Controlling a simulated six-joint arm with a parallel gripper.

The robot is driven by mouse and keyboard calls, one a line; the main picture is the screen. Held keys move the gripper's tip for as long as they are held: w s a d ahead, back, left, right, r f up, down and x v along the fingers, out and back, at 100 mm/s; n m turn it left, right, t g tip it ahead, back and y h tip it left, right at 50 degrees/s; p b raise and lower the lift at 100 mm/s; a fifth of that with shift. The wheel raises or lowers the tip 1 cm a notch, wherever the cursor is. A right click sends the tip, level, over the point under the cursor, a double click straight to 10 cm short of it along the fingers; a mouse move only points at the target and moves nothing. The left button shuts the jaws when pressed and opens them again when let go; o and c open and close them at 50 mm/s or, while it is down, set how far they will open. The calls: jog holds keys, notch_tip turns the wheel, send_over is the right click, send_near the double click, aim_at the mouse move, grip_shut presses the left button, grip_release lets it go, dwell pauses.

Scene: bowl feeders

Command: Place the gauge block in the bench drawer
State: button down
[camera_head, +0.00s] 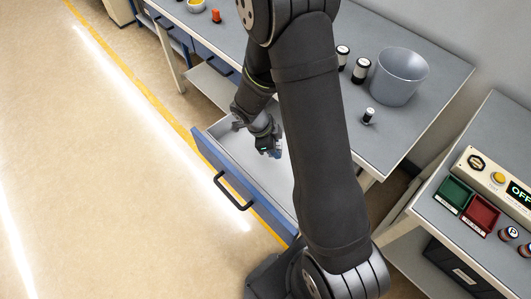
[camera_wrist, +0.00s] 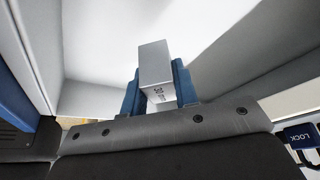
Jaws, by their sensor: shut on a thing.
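The bench drawer (camera_head: 226,187) is pulled open, with a blue front, a black handle and a pale, bare interior. My gripper (camera_head: 268,148) is over the drawer opening in the head view, pointing down. In the wrist view my gripper (camera_wrist: 159,88) has its two blue fingers shut on the gauge block (camera_wrist: 155,62), a silver-grey block with dark markings on one face. Pale drawer walls and floor lie around and beyond the block. In the head view the gauge block cannot be made out. I cannot tell whether it touches the drawer floor.
The bench top holds a grey bucket (camera_head: 399,77), black-and-white cylinders (camera_head: 361,70) and a small cylinder (camera_head: 369,115). At right, a second table carries a green bin (camera_head: 454,193), a red bin (camera_head: 480,214) and a control panel (camera_head: 497,181). The floor at left is clear.

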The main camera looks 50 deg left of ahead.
jog(key=s+a+f, duration=0.3)
jog(key=a, duration=0.1)
jog(key=shift+a, duration=0.1)
jog(key=shift+f, duration=2.05)
jog(key=shift+f, duration=0.1)
jog(key=c, duration=1.1)
grip_release()
jog(key=v, duration=1.2)
jog(key=shift+w, duration=0.1)
